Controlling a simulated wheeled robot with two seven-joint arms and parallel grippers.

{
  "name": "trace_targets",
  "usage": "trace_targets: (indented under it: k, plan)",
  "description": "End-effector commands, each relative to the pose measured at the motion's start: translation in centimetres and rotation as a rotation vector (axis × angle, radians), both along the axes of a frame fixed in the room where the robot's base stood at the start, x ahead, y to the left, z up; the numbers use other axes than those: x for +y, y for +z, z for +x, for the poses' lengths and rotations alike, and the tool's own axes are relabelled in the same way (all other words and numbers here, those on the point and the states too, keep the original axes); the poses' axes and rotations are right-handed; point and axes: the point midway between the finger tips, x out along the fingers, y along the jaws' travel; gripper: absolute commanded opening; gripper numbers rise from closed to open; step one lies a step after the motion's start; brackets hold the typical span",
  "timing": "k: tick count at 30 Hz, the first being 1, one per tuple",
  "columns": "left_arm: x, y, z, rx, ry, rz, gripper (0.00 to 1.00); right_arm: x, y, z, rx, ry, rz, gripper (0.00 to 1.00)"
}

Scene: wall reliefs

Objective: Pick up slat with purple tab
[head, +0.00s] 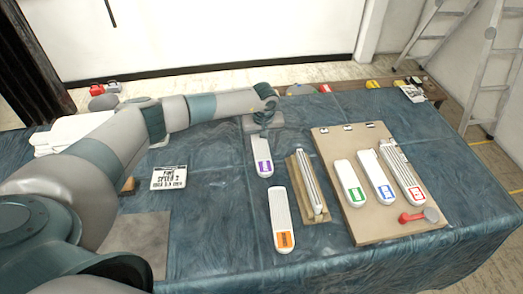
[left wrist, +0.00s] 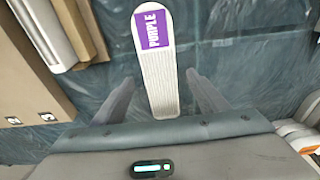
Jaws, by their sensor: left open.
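The slat with the purple tab (head: 261,150) is a white, round-ended bar lying on the blue cloth, its purple tab at the near end. In the left wrist view the slat (left wrist: 160,75) shows ribs along its length and the printed word PURPLE. My left gripper (head: 262,120) is at the slat's far end. In the left wrist view the open fingers of my left gripper (left wrist: 158,82) lie one on each side of the slat, with gaps, and do not touch it. The slat's far end is hidden by the gripper. My right gripper is not in view.
A slat with an orange tab (head: 281,220) lies nearer. A ribbed rail on a wooden base (head: 293,180) stands close on the right. A tan board (head: 385,230) bears green, blue and red slats. A lettered sign (head: 169,178) is on the left; cloth between is clear.

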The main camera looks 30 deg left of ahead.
Motion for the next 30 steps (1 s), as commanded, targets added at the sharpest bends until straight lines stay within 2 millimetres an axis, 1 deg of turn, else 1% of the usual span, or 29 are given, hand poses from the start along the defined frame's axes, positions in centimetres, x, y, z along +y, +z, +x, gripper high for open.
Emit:
trace_targets:
  k: [1,3,9,23,26,27,29,30]
  plan:
    - [0.1,-0.2,0.1,0.003,0.001,0.001,0.67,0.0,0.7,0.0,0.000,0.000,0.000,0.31]
    - [0.2,-1.2,0.2,0.003,0.001,0.000,0.67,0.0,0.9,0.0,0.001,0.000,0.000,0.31]
    - [0.3,-2.5,0.4,0.001,0.000,0.000,0.67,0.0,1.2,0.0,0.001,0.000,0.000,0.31]
    - [0.3,-2.5,0.4,0.000,0.000,0.000,0.67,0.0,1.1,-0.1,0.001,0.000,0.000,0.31]
    - [0.3,-2.5,0.4,0.000,0.000,0.000,0.46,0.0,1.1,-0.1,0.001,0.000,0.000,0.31]
    - [0.3,-2.5,0.4,0.000,0.000,0.000,0.36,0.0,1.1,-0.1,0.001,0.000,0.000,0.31]
    - [0.3,-2.5,0.4,0.000,0.000,0.000,0.22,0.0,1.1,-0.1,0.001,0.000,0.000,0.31]
    - [0.3,-2.5,0.4,0.000,0.000,0.000,0.19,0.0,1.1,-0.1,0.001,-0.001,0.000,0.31]
